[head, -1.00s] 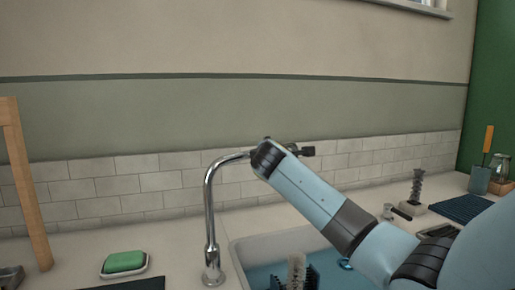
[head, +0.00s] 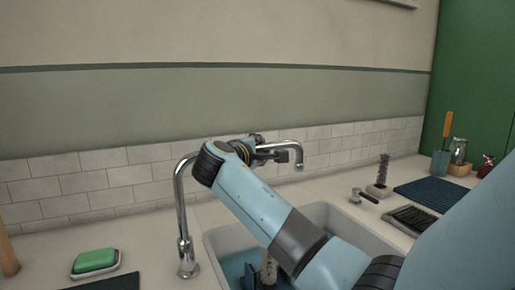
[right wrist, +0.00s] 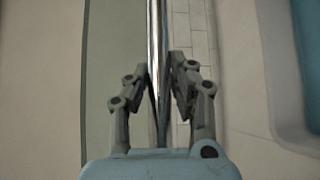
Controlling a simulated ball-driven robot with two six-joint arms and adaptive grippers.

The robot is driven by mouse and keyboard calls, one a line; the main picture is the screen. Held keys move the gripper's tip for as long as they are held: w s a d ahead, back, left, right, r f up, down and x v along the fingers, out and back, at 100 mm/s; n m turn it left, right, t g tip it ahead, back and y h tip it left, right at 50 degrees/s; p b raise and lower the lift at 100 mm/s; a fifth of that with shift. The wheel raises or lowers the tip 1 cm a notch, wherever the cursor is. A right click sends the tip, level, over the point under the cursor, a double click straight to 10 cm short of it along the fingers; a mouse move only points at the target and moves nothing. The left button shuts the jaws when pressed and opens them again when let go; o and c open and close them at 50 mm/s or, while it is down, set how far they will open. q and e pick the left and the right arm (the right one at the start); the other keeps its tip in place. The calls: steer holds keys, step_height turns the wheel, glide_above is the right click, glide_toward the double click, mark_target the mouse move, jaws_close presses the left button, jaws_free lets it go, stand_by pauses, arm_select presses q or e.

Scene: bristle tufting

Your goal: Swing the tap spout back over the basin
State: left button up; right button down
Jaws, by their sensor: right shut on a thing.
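The chrome tap (head: 181,215) stands upright on the counter at the left end of the basin (head: 222,250). Its spout (head: 298,155) runs to the right, with the tip bent down. I cannot tell from the head view whether the tip is over the basin. My right gripper (head: 280,153) is shut on the spout, and my wrist hides part of the pipe. In the right wrist view the two fingers (right wrist: 160,75) close on either side of the shiny spout pipe (right wrist: 157,30). My left gripper is not in view.
A green soap bar (head: 95,260) lies in a dish left of the tap. A brush stands in the blue-water basin. A tiled wall runs behind.

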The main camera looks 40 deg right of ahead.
steer(key=shift+s+f, duration=0.1)
steer(key=shift+f, duration=0.1)
steer(key=c, duration=1.5)
jaws_free()
steer(key=o, duration=0.4)
steer(key=shift+r, duration=0.15)
steer(key=shift+c, duration=0.2)
steer(key=shift+s+a, duration=0.1)
steer(key=shift+a, duration=0.05)
steer(key=v, duration=0.7)
steer(key=shift+a, duration=0.15)
steer(key=shift+s, duration=0.1)
